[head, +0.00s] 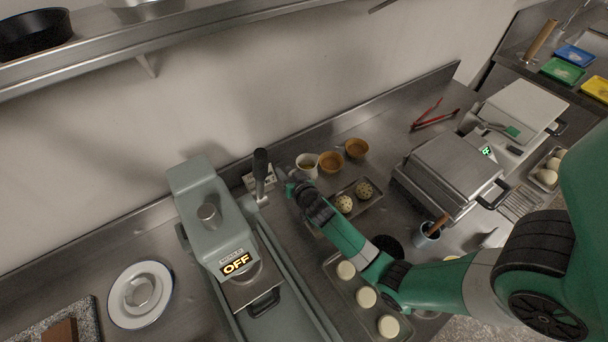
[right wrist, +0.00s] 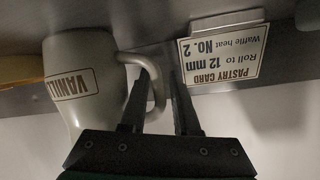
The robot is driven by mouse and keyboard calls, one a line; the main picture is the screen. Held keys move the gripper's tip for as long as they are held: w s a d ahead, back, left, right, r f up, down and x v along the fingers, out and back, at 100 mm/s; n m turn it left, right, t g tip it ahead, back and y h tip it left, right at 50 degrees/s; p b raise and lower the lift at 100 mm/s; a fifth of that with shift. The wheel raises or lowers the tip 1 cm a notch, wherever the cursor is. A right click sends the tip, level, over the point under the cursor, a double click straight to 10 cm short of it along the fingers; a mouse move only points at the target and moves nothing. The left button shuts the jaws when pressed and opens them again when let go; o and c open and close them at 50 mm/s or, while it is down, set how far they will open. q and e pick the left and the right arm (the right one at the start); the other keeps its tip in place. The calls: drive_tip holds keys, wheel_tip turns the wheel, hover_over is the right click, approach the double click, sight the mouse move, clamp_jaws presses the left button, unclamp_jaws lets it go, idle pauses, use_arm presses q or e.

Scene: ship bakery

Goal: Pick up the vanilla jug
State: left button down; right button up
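The vanilla jug (head: 308,162) is a small pale jug standing at the back of the counter near the wall. In the right wrist view the jug (right wrist: 82,78) shows upside down, with a "VANILLA" label and a loop handle (right wrist: 158,88). My right gripper (head: 291,185) is beside the jug on its handle side. In the right wrist view the right gripper (right wrist: 163,85) is open, with a gap between its two dark fingers. The outer part of the handle shows in that gap, near the left finger. Contact cannot be told. My left gripper is in neither view.
A pastry card (right wrist: 223,52) stands close by the fingers. Brown bowls (head: 331,162) stand right of the jug, with a tray (head: 373,207) of dotted balls in front. A grey machine (head: 205,200) with a black-handled lever (head: 260,172) stands left. A waffle iron (head: 450,165) is at right.

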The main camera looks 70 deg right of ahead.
clamp_jaws()
idle(1.4)
